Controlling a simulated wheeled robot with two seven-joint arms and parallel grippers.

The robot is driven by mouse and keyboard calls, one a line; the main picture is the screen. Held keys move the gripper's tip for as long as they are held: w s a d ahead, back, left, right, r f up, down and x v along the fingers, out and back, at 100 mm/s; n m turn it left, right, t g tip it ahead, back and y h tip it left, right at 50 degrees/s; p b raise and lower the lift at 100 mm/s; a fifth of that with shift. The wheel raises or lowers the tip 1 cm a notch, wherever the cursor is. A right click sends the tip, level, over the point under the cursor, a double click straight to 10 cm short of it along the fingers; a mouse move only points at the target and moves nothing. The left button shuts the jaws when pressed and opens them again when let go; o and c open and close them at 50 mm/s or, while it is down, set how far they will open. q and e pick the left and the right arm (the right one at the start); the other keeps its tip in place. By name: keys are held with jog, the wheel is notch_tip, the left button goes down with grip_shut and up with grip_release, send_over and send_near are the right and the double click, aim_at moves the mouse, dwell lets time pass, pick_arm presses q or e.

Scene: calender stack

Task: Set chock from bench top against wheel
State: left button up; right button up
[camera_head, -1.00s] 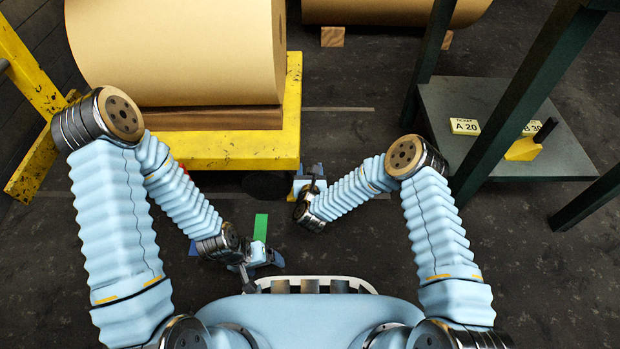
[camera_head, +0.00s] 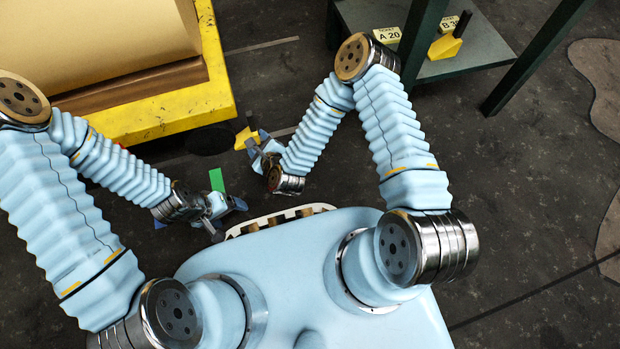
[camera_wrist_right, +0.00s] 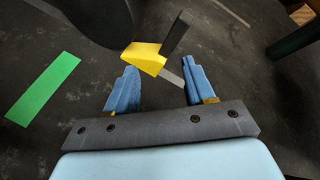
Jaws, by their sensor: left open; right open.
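A yellow chock (camera_head: 245,138) with a dark upright handle (camera_head: 251,121) stands on the floor right beside the cart's black wheel (camera_head: 210,140). In the right wrist view the chock (camera_wrist_right: 145,57) lies just beyond the fingertips, close to the dark wheel (camera_wrist_right: 104,20); I cannot tell whether they touch. My right gripper (camera_head: 262,146) is open, its fingers (camera_wrist_right: 159,73) spread apart with nothing held. My left gripper (camera_head: 238,203) is open and empty, low near my body. A second yellow chock (camera_head: 445,46) with a dark handle sits on the dark bench (camera_head: 478,57) at the upper right.
The yellow cart (camera_head: 165,117) carries a large tan roll (camera_head: 95,35) at the upper left. Cards A 20 (camera_head: 387,35) and B 30 (camera_head: 449,24) lie on the bench. A green floor strip (camera_head: 216,180) lies near the left gripper. Floor at right is clear.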

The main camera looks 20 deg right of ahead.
jog(key=s+d+n+g, duration=0.5)
jog(key=s+n, duration=0.4)
jog(key=n, duration=0.3)
jog(key=s+d+n+g+y, duration=0.1)
jog(key=s+d+n+g, duration=0.5)
jog(key=n, duration=0.7)
jog(key=s, duration=0.2)
jog(key=shift+s+d+f, duration=0.35)
jog(key=shift+r, duration=0.1)
notch_tip(320, 180, up, 14)
jog(key=p, duration=1.4)
jog(key=shift+s+a, duration=0.2)
jog(key=shift+a, duration=0.1)
